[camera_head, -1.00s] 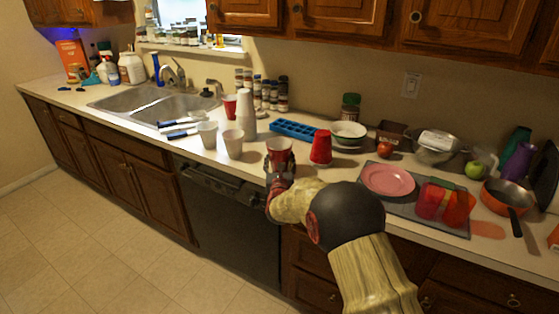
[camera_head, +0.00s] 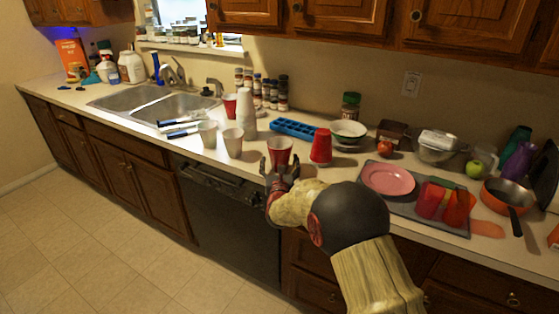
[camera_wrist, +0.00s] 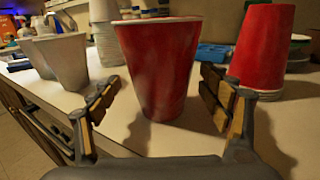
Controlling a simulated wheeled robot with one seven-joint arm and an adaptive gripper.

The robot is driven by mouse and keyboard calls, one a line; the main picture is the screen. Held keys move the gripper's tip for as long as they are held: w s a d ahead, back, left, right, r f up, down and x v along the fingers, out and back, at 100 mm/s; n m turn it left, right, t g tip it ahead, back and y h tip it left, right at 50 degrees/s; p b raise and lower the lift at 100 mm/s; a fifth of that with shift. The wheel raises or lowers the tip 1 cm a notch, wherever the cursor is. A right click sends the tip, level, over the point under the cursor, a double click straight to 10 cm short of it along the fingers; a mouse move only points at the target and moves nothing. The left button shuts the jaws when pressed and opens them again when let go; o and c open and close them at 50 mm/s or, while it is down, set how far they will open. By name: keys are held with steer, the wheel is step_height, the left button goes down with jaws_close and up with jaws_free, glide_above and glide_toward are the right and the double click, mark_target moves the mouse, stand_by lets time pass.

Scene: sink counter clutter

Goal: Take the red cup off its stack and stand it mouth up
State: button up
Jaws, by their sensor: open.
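A red cup (camera_head: 279,148) with a white rim stands upright, mouth up, on the counter near its front edge. In the wrist view the red cup (camera_wrist: 159,72) stands ahead, between the spread fingers, with a visible gap on both sides. My gripper (camera_head: 279,168) is open at the near side of this cup and holds nothing; in the wrist view my gripper (camera_wrist: 161,92) shows both fingers wide apart. Right of it, another red cup or stack (camera_head: 321,146) stands mouth down; it also shows in the wrist view (camera_wrist: 263,45). How many cups it has is unclear.
Two pale cups (camera_head: 208,133) (camera_head: 232,143) and a tall white cup stack (camera_head: 247,112) stand left. A blue ice tray (camera_head: 295,128) and a bowl (camera_head: 348,130) lie behind. A pink plate (camera_head: 387,179) is right. The counter's front edge is close.

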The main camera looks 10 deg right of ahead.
steer(key=s+a, duration=0.1)
steer(key=s, duration=0.9)
steer(key=shift+a, duration=0.35)
steer(key=s+r+n+g+y+p, duration=0.45)
steer(key=s+r+n, duration=0.9)
steer(key=n, duration=0.55)
steer(key=s+d+n+g+h+p, duration=0.1)
steer(key=s+n+g, duration=0.3)
steer(key=s+n, duration=0.5)
steer(key=s+d+n+g+p, duration=0.1)
steer(key=s+d+n+g, duration=0.2)
steer(key=s+n, duration=0.7)
steer(key=s+d, duration=0.1)
steer(key=s, duration=1.3)
steer(key=shift+d+f+g+h+p, duration=0.25)
steer(key=shift+g+h+p, duration=0.05)
steer(key=shift+g+h, duration=0.05)
